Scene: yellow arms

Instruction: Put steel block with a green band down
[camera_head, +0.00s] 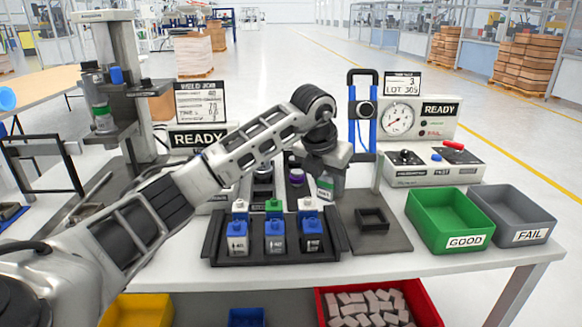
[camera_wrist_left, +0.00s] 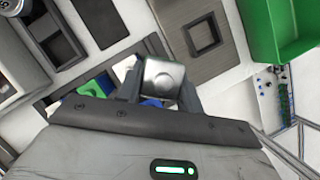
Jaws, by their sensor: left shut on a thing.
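The steel block with a green band (camera_head: 325,188) hangs upright below my left gripper (camera_head: 327,172), to the right of and above the black tray's back corner. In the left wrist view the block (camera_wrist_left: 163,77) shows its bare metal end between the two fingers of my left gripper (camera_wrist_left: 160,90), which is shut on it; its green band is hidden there. A black square holder (camera_head: 372,218) sits on a grey plate below and right of the block; it also shows in the left wrist view (camera_wrist_left: 204,34). The holder is empty. My right gripper is out of view.
The black tray (camera_head: 275,259) holds several blocks with blue, white and green parts. A green GOOD bin (camera_head: 446,243) and a grey FAIL bin (camera_head: 529,240) stand at the right. A blue-railed test stand (camera_head: 372,110) rises behind the holder, beside a gauge panel (camera_head: 425,120).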

